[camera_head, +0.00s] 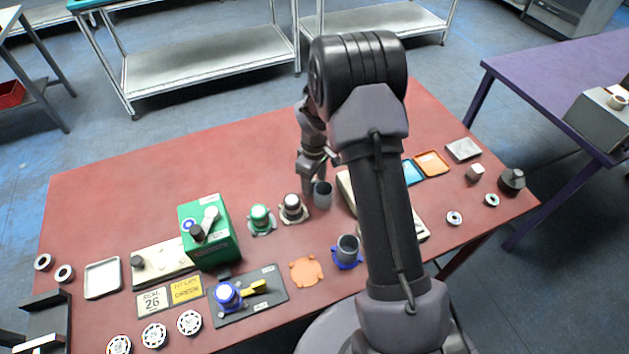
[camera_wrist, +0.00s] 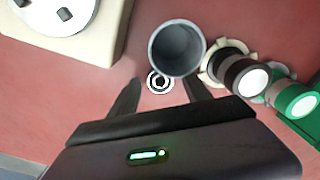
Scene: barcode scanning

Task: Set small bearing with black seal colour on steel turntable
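A small bearing (camera_wrist: 159,82) with a dark ring inside a silver rim lies on the red table in the wrist view. My gripper (camera_wrist: 161,88) is open, with one finger on each side of the bearing and gaps between. In the head view my gripper (camera_head: 309,178) is low over the table and the bearing is hidden. A cream base (camera_wrist: 100,45) carrying a pale grey disc (camera_wrist: 55,12), which looks like the turntable, is at the upper left of the wrist view. In the head view my arm covers most of that base (camera_head: 346,188).
A grey cup (camera_wrist: 176,50) stands close beyond the bearing; it also shows in the head view (camera_head: 322,195). A brown-black capped part (camera_head: 292,207) and a green one (camera_head: 260,218) stand left. Two small bearings (camera_head: 454,218) (camera_head: 491,200) lie at the right.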

